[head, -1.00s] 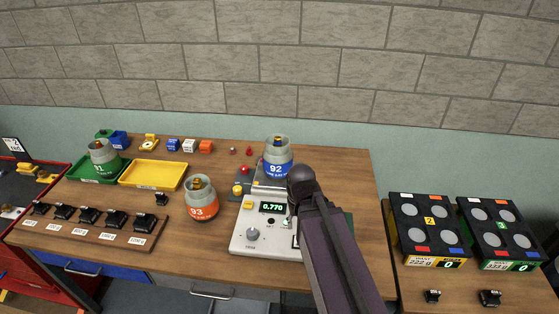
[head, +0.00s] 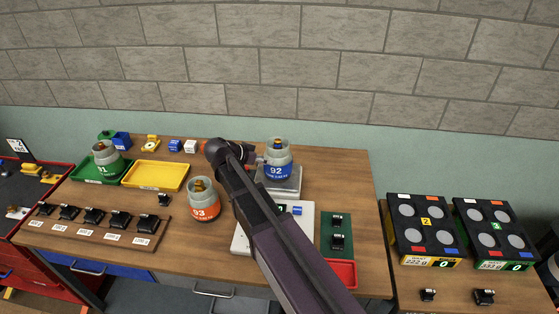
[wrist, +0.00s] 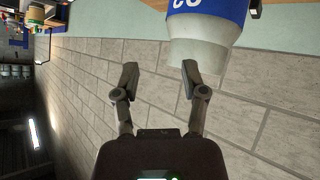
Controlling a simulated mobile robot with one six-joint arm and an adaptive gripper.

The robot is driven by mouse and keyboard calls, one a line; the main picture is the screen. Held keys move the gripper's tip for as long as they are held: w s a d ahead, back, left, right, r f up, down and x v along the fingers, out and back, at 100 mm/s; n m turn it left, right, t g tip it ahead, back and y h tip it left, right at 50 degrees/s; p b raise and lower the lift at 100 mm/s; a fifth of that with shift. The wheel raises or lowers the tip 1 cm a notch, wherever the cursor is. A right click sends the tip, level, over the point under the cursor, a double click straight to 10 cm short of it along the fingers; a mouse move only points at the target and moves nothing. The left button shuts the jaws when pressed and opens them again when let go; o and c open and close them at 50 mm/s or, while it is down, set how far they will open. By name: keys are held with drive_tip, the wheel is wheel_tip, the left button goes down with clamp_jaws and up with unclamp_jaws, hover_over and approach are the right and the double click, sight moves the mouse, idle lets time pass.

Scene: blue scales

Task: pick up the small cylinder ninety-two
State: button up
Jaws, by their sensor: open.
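The small cylinder ninety-two (head: 279,170), blue with a grey domed top, stands upright on the scale's plate (head: 288,189). In the wrist view a blue and grey cylinder (wrist: 203,47), its label cut off by the top edge, appears upside down, just above the right finger. My gripper (wrist: 160,76) is open, with nothing between its fingers. In the head view my arm's end is left of cylinder ninety-two, and the fingers are mostly hidden there. My arm covers part of the scale body (head: 303,216), including its display.
Orange cylinder 93 (head: 203,205) stands left of my arm. Green cylinder 91 (head: 106,160) stands in a green tray (head: 92,177) beside a yellow tray (head: 154,177). Black weights (head: 94,217) line a wooden rack. Bare tabletop lies right of the scale (head: 340,180).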

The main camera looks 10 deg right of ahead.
sight(275, 143)
drive_tip(key=w+a+r+m+t+h, duration=0.2)
drive_tip(key=w+a+r, duration=0.2)
drive_tip(key=shift+a+r, duration=0.2)
drive_tip(key=shift+a, duration=0.1)
drive_tip(key=b+x, duration=0.2)
drive_tip(key=x, duration=0.5)
drive_tip(key=shift+d+f, duration=0.1)
drive_tip(key=shift+f, duration=0.15)
drive_tip(key=shift+w+d+b, duration=0.25)
drive_tip(key=shift+d+b, duration=0.1)
drive_tip(key=shift+d, duration=0.05)
drive_tip(key=shift+d+f, duration=0.1)
drive_tip(key=shift+f, duration=0.05)
drive_tip(key=shift+b+x, duration=1.05)
drive_tip(key=shift+x, duration=1.65)
drive_tip(key=shift+c, duration=0.2)
